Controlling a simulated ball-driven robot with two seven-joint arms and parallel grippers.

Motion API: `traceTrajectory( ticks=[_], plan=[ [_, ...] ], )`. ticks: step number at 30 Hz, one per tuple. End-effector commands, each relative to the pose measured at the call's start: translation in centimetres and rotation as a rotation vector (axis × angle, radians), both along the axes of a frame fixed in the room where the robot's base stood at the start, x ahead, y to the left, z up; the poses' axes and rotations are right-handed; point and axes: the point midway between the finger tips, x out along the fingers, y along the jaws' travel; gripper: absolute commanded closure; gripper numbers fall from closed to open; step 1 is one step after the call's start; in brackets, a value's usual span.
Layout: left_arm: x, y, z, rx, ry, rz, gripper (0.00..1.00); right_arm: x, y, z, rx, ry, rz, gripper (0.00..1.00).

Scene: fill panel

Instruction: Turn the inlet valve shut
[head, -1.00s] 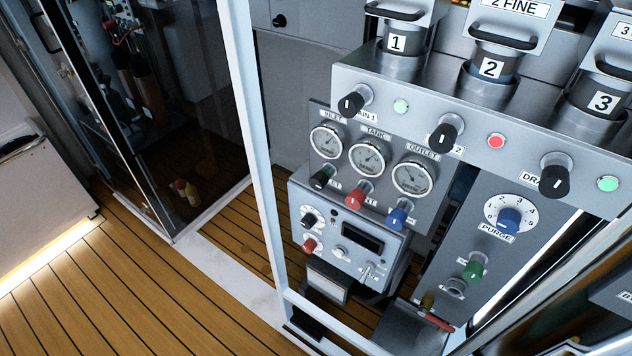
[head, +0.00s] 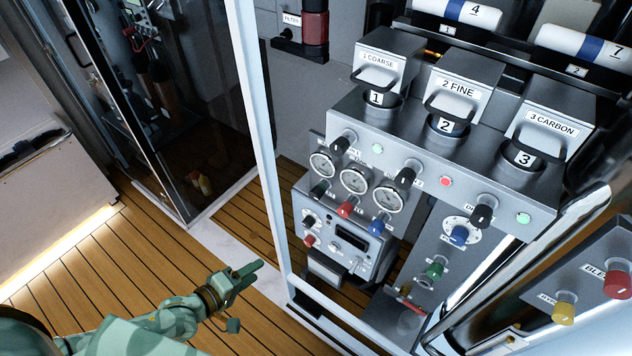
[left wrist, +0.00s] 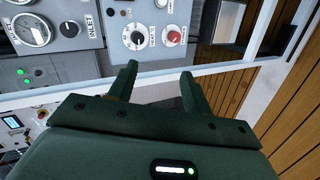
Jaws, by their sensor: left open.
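The inlet valve (head: 319,188) is a small dark knob under the leftmost gauge, which the earlier head view labels INLET. It stands beside a red knob (head: 346,208) and a blue knob (head: 380,226). My left gripper (head: 246,295) is open and empty, low and to the left of the panel, outside the white frame post and apart from the valve. In the left wrist view, its two fingers (left wrist: 158,72) are spread, with nothing between them. My right gripper is out of view.
A white frame post (head: 258,150) stands between my left gripper and the panel. A control box (head: 345,240) with small knobs sits below the valves. Three labelled filter housings (head: 455,95) stand above. A glass cabinet is at left; wooden floor (head: 120,260) lies clear.

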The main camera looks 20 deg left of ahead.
Motion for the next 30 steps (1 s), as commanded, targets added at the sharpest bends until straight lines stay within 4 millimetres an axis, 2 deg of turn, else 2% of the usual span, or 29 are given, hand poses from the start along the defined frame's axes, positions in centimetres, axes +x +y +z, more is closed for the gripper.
traceTrajectory(
  ticks=[1,3,6,9,12,17,20,30],
  plan=[
    [0.6,-1.5,3.9,-0.265,0.024,0.063,0.51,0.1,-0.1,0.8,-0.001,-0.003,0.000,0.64],
    [1.0,-3.0,7.1,-0.642,0.094,0.154,0.51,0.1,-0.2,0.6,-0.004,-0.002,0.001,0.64],
    [1.6,-4.0,10.1,-1.071,0.190,0.249,0.51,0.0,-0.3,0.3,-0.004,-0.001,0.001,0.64],
    [2.0,-3.5,11.2,-1.320,0.257,0.311,0.51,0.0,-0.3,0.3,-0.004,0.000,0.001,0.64],
    [2.2,-3.3,11.4,-1.427,0.297,0.332,0.51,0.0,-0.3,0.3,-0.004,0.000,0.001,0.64],
    [3.5,-3.8,11.5,-1.455,0.310,0.336,0.51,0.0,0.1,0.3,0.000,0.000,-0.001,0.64],
    [5.3,-4.6,11.5,-1.454,0.309,0.335,0.51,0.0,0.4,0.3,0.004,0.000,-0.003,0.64],
    [13.2,-7.9,11.4,-1.451,0.309,0.335,0.51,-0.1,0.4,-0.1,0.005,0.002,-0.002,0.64]
  ],
)
